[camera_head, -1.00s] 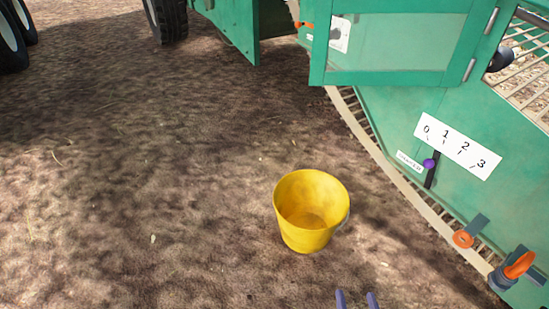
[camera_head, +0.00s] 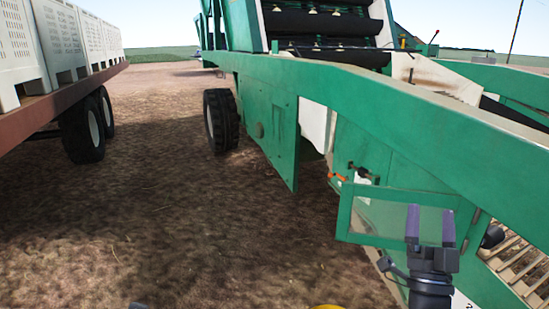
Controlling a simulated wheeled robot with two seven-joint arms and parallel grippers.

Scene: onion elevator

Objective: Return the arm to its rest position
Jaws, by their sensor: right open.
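My right gripper (camera_head: 430,226) is raised at the lower right of the head view, its two purple-grey fingers pointing up and apart with nothing between them. It stands in front of the open green door (camera_head: 378,217) with its clear pane; I cannot tell whether it touches the door. My left gripper is out of view. Only the top rim of the yellow bucket (camera_head: 327,307) shows at the bottom edge.
The green onion elevator (camera_head: 330,95) fills the right side, with a black wheel (camera_head: 221,120). A trailer (camera_head: 55,107) with white crates (camera_head: 58,38) stands at the left. Bare soil (camera_head: 170,215) lies open between them.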

